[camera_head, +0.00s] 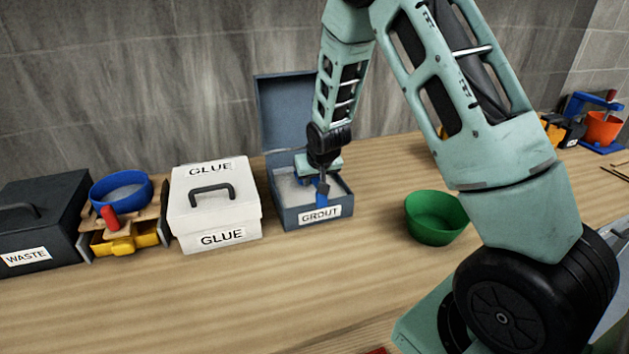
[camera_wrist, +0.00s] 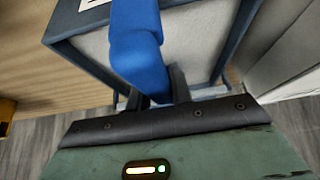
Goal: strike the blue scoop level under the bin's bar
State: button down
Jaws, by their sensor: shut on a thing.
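The grout bin (camera_head: 319,213) stands open on the table, its lid (camera_head: 285,112) raised at the back. Pale grout (camera_head: 292,191) shows inside it. My gripper (camera_head: 323,182) is over the bin's opening, pointing down. In the wrist view my gripper (camera_wrist: 160,90) is shut on the blue scoop (camera_wrist: 137,62). The scoop also shows in the head view (camera_head: 322,193), near the bin's front wall. The scoop's bowl is not clear in either view, so I cannot tell its fill. I cannot make out the bar for certain.
A white glue box (camera_head: 233,219) stands closed just left of the bin. A green bowl (camera_head: 436,218) stands to the right. Farther left are a blue round sieve (camera_head: 121,188) and a dark waste box (camera_head: 42,222).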

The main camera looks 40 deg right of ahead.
jog(key=shift+w+d+r, duration=0.2)
jog(key=shift+w, duration=0.45)
jog(key=shift+w+d+r, duration=0.15)
jog(key=shift+w+d, duration=0.05)
jog(key=shift+w, duration=0.45)
jog(key=shift+s+a+f+b, duration=0.15)
jog(key=shift+s+a, duration=0.2)
jog(key=shift+s, duration=0.8)
jog(key=shift+s+a+b, duration=0.2)
jog(key=shift+s+a, duration=0.1)
jog(key=shift+s, duration=0.8)
jog(key=shift+s+a+f+b, duration=0.15)
jog(key=shift+s+a, duration=0.2)
jog(key=shift+s, duration=0.8)
jog(key=shift+s+r, duration=0.1)
jog(key=shift+r, duration=0.2)
jog(key=shift+r+p, duration=1.8)
jog(key=shift+r, duration=0.5)
jog(key=shift+s, duration=0.1)
